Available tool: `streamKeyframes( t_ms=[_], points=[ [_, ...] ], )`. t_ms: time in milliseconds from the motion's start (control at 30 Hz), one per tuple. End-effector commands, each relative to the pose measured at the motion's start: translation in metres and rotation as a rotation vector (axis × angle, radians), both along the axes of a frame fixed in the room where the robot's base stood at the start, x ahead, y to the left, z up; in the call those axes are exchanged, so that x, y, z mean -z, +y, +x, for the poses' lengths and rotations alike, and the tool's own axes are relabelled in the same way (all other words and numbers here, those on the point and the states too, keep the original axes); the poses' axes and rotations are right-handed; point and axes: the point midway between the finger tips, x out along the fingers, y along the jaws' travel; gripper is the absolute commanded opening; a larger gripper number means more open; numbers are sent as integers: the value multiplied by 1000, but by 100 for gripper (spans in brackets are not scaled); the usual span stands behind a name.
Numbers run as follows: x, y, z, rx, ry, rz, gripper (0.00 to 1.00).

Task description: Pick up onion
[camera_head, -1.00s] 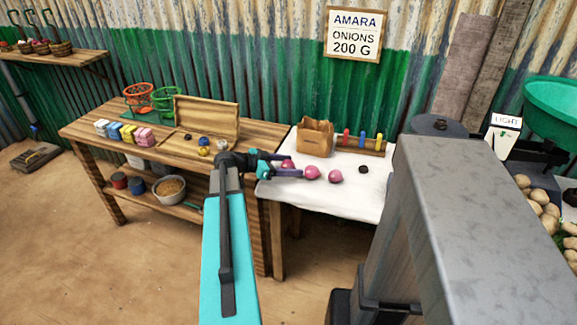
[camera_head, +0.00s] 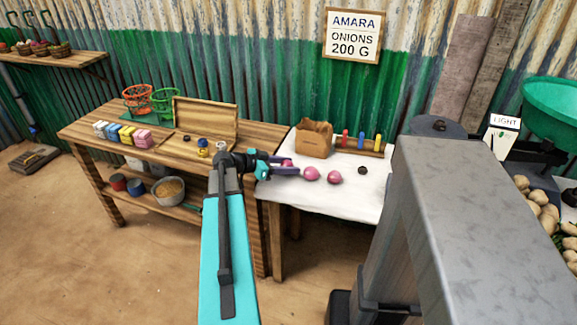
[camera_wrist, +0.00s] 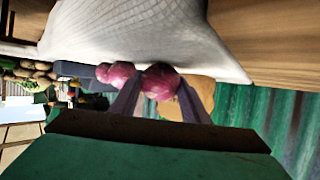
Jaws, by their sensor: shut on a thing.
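Several pink-red onions lie in a row on the white cloth table (camera_head: 330,195). My gripper (camera_head: 286,166) reaches in from the left at the row's left end. It is shut on the leftmost onion (camera_head: 288,162), which is partly hidden by the fingers. In the wrist view the held onion (camera_wrist: 160,80) sits between the two fingertips. I cannot tell whether it is clear of the cloth. A middle onion (camera_head: 311,174) and a right onion (camera_head: 335,177) lie just to the right of the gripper, and onions also show beside the held one in the wrist view (camera_wrist: 121,72).
A brown paper bag (camera_head: 314,139) stands behind the onions, beside a rack of coloured pegs (camera_head: 358,145). A small dark disc (camera_head: 362,170) lies right of the onions. A wooden bench (camera_head: 262,136) with boxes adjoins on the left. The cloth's front right is clear.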

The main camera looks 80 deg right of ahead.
Motion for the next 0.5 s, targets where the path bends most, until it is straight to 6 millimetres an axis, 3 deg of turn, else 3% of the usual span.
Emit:
streamKeyframes(
  t_ms=[367,500],
  points=[
    [-34,0,0,0,0,-2,18],
    [-32,22,4,-1,0,0,18]
  ],
)
